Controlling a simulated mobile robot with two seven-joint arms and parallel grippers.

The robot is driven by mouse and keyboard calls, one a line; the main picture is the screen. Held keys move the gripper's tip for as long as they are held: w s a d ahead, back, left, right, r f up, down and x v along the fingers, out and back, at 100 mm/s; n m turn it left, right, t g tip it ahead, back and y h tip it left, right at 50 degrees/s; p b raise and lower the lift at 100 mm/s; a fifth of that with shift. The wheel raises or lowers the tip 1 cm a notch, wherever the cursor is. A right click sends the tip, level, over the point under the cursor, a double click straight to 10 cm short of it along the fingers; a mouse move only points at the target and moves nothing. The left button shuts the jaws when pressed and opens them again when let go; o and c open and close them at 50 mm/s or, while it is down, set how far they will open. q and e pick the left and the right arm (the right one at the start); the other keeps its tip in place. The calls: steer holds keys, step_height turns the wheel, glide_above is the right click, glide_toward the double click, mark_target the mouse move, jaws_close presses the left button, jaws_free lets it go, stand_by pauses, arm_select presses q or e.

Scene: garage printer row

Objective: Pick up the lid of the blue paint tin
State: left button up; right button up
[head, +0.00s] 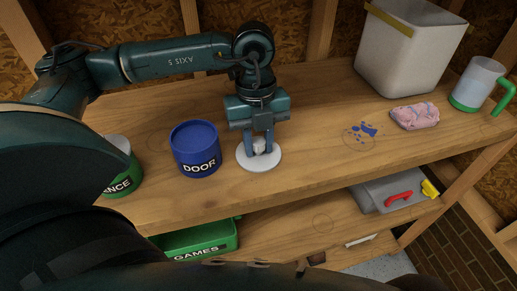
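A blue tin labelled DOOR (196,150) stands upright on the wooden bench, left of my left gripper. Its top looks blue inside the rim. A round pale lid (246,163) with a small knob in its middle lies flat beside the tin, apart from it. My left gripper (259,148) points down over the lid. Its two fingers stand close on either side of the knob and look shut on it. The lid seems to rest on the bench; no gap below it shows. My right gripper is not in view.
A green-labelled tin (122,180) stands at the left, partly hidden by my arm. Blue paint spots (365,130), a pink sponge (415,116), a white bucket (405,50) and a green-handled jug (477,84) are at the right. A green GAMES box (205,238) sits on the lower shelf.

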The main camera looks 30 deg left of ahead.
arm_select(q)
steer(key=c, duration=0.4)
steer(key=shift+r, duration=0.1)
steer(key=shift+c, duration=0.2)
